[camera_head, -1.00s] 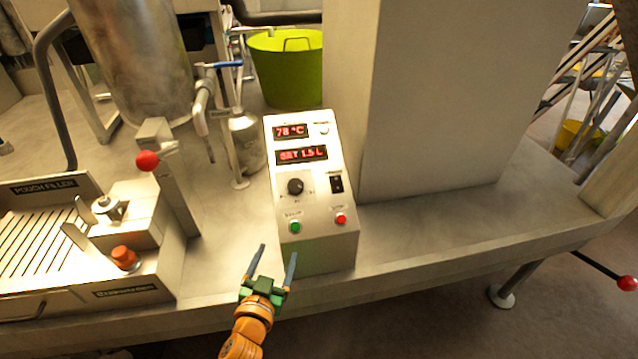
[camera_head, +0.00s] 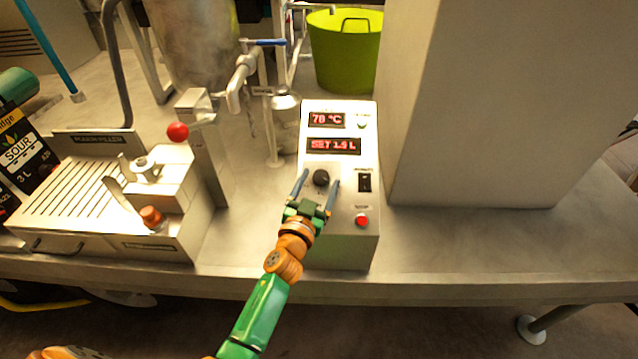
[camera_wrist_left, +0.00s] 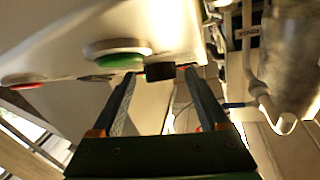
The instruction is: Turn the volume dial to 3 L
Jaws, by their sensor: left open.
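The control box (camera_head: 340,118) stands on the steel bench with a sloped front panel. Its black volume dial (camera_head: 321,177) sits below two red displays; the lower display (camera_head: 333,146) seems to read SET 1.5 L, though the digits are a little blurred. My left gripper (camera_head: 320,184) is open, its two fingers on either side of the dial in the head view. In the left wrist view the dark dial (camera_wrist_left: 160,72) shows between and beyond the fingertips; I cannot tell whether they touch it. My right gripper is not in view.
A black switch (camera_head: 364,181) and a red button (camera_head: 361,219) sit right of the dial. The pouch filler (camera_head: 150,215) with a red-knobbed lever (camera_head: 178,131) stands to the left. A tall pale column (camera_head: 470,110) rises behind right. The bench front right is clear.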

